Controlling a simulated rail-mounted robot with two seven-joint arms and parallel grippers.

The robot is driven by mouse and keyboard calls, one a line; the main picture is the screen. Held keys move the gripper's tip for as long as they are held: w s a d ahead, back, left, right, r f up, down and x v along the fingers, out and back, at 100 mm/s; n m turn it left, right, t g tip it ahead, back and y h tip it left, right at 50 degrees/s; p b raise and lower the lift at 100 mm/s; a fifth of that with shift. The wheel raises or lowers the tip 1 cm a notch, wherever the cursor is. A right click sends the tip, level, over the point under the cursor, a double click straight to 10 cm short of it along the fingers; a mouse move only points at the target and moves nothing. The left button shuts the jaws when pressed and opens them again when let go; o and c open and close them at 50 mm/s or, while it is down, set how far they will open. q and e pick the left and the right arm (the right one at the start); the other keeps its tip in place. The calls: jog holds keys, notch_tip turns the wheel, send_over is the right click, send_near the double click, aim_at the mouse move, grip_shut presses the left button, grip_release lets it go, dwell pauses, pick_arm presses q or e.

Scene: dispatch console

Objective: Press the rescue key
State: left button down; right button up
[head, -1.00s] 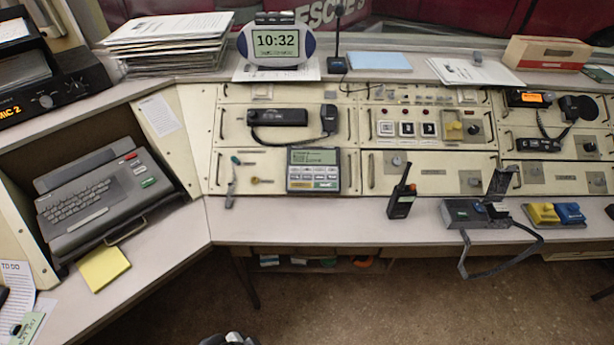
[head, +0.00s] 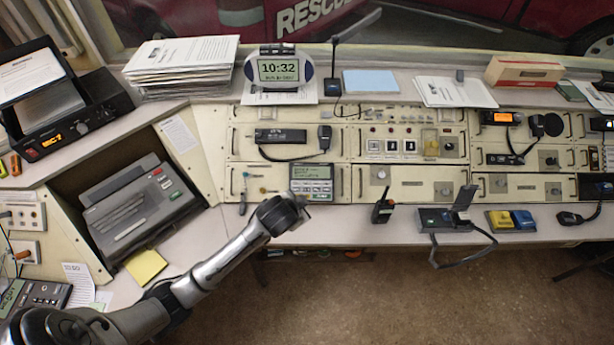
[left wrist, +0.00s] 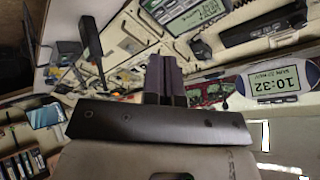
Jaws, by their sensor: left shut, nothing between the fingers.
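The grey terminal (head: 312,180) with a lit screen and rows of small keys stands on the console's lower centre-left. Three square, white-framed keys (head: 392,146) sit in the panel to its upper right. Their markings are too small to read, so I cannot tell which key is the rescue key. My left gripper (head: 302,207) is at the console's front edge, just below the terminal. In the left wrist view its fingers (left wrist: 165,75) are together and empty, with the terminal (left wrist: 197,14) beyond them at the top. I see no contact with any key. My right gripper is not in view.
A corded handset unit (head: 281,136) lies above the terminal, and a clock (head: 279,71) stands behind. A handheld radio (head: 383,205) and a device with a strap (head: 447,217) stand to the right on the front ledge. A keyboard machine (head: 141,205) is at left.

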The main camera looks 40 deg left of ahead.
pick_arm(q)
jog(key=w+a+f+m+t, duration=0.2)
jog(key=w+a+f+m, duration=0.35)
jog(key=f, duration=0.25)
jog(key=w+r+m+t, duration=0.1)
jog(key=w+d+m+t+h, duration=0.1)
jog(key=m, duration=0.1)
jog(key=w+r+m+t+h, duration=0.1)
jog(key=m+t, duration=0.1)
jog(key=shift+w+d+r+m, duration=0.1)
jog(key=shift+d+r+m, duration=0.05)
jog(key=shift+r+m, duration=0.15)
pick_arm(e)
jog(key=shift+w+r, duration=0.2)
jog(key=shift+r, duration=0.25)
pick_arm(q)
jog(key=shift+f, duration=0.1)
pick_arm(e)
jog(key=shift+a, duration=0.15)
